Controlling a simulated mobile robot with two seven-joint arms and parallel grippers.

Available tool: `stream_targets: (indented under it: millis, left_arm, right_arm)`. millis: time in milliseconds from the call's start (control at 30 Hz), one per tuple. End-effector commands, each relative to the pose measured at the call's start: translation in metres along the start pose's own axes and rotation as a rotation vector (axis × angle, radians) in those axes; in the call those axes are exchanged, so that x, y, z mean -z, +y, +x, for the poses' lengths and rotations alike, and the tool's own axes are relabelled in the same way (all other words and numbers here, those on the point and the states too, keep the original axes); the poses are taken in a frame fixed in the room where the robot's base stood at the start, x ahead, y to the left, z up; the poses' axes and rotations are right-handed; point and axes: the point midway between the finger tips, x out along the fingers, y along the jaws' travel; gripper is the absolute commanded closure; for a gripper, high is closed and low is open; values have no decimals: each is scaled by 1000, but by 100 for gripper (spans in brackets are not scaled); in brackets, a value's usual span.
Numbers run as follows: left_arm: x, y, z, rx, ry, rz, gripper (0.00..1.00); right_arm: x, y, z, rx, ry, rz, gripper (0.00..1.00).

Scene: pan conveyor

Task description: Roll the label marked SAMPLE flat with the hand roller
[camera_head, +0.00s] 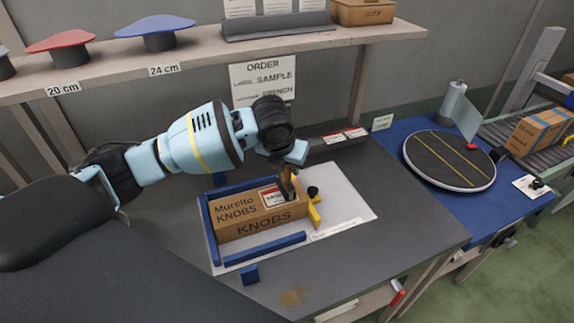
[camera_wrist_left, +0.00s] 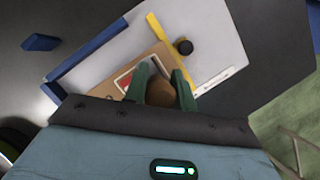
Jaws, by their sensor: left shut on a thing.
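A cardboard box (camera_head: 245,217) printed "Murelto KNOBS" lies on a white board between blue fences. The SAMPLE label (camera_head: 271,194), white with a red border, is on its top face near the right end; it is partly hidden behind my gripper in the left wrist view (camera_wrist_left: 124,80). My left gripper (camera_head: 288,172) is above that end, shut on the brown handle of the hand roller (camera_wrist_left: 160,92). The roller's dark lower part reaches down at the label's right edge; I cannot tell whether it touches. My right gripper is not in view.
A yellow stop (camera_head: 314,213) and black knob (camera_head: 313,191) stand right of the box. Blue fences (camera_head: 264,249) run along the board (camera_head: 345,205). A shelf (camera_head: 205,64) hangs behind. A round turntable (camera_head: 449,160) sits on the blue bench at right. The grey tabletop's front is mostly clear.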

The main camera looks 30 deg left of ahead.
Motion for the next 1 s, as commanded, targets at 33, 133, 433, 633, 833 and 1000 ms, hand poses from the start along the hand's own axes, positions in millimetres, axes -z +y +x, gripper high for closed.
stream_targets:
  millis: [33,133,433,633,833,1000]
  left_arm:
    - [1,1,-1,-1,1,0,96]
    - [4,4,-1,-1,2,-1,96]
    - [11,12,-4,-2,3,0,96]
    - [16,16,-5,-4,4,-1,96]
    - [17,17,-4,-3,6,0,96]
    - [18,18,-5,-3,6,-1,96]
  right_arm:
    - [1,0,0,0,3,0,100]
    - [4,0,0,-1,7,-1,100]
    - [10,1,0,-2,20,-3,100]
    - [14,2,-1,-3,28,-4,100]
    - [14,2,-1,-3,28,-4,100]
    - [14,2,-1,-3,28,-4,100]
